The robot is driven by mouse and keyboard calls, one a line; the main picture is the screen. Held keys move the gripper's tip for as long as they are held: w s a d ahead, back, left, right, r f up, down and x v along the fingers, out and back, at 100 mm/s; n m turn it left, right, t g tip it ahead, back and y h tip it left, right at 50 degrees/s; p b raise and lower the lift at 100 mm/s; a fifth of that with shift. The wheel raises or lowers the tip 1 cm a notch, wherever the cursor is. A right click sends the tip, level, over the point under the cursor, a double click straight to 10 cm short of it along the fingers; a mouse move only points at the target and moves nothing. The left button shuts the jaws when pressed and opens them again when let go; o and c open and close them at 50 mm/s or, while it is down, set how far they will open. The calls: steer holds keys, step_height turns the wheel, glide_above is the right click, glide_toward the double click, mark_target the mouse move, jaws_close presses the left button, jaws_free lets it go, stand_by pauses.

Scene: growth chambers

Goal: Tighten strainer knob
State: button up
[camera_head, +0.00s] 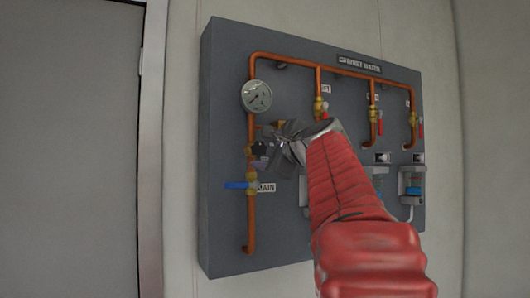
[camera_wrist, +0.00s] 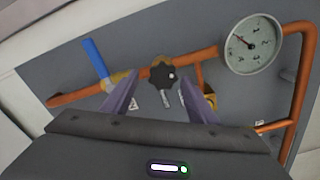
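The black lobed strainer knob (camera_wrist: 162,74) sits on a brass fitting of the copper pipe, and also shows in the head view (camera_head: 259,149) just left of my gripper (camera_head: 272,150). In the wrist view my gripper (camera_wrist: 159,82) is open, with one purple-grey finger on each side of the knob. A gap shows between the knob and each finger. I cannot tell how deep the knob lies between the fingertips. My gripper and red arm hide part of the pipework behind them in the head view.
A round pressure gauge (camera_head: 257,96) is above the knob, and a blue valve handle (camera_head: 238,185) is below it by the MAIN label (camera_head: 265,188). Red-handled branch valves and blue-bottomed units (camera_head: 413,183) are to the right on the grey panel (camera_head: 225,235).

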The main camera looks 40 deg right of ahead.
steer(key=shift+s+a+r, duration=0.1)
steer(key=shift+s+r, duration=0.05)
steer(key=shift+s, duration=0.2)
steer(key=v, duration=1.3)
steer(key=shift+a, duration=0.1)
